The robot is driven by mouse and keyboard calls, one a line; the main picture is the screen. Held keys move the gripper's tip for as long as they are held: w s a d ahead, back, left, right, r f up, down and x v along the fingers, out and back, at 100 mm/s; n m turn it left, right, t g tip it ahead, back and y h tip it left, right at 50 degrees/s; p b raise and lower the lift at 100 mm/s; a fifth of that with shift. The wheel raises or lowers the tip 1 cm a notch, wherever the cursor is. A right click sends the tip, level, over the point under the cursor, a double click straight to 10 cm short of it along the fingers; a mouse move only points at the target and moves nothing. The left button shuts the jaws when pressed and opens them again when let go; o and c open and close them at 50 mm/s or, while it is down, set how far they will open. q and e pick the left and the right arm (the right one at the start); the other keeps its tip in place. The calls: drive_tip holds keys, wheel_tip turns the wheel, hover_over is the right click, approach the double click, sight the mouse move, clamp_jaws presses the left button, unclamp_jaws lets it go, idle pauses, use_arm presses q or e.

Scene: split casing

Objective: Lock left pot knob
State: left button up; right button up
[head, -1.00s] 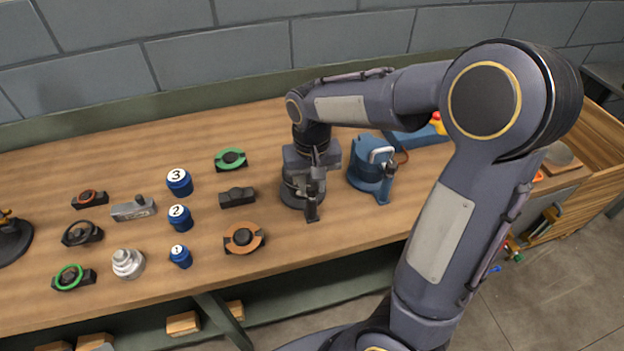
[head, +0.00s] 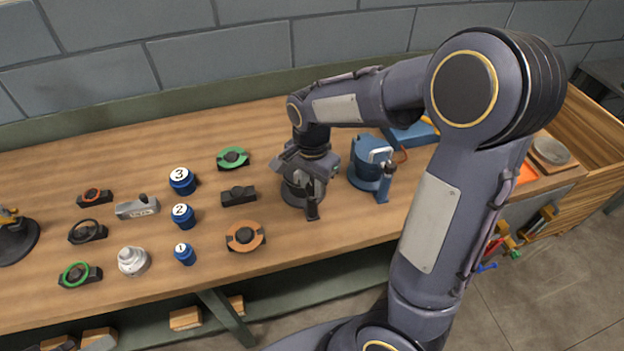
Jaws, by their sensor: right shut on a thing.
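The left pot (head: 294,196) is dark grey and stands upright on the workbench, with a dark upright handle or post (head: 312,207) at its front right. My right gripper (head: 306,172) is directly over it, pointing down, shut on the pot's knob. The knob itself is hidden behind the gripper, so its angle does not show. A similar blue pot (head: 366,176) with a pale grey handle on top stands just to the right, apart from the gripper. My left gripper is out of view.
The wooden workbench (head: 330,236) holds several blue numbered cylinders (head: 182,216), an orange ring part (head: 245,237), a green ring part (head: 232,158) and a black block (head: 238,196) left of the pot. A blue box lies behind right (head: 412,135). My right arm covers the bench's right side.

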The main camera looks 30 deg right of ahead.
sight(312, 187)
drive_tip(key=shift+m, duration=0.6)
drive_tip(key=o, duration=1)
drive_tip(key=shift+r, duration=0.1)
wheel_tip(312, 187, up, 8)
drive_tip(key=shift+f, duration=0.15)
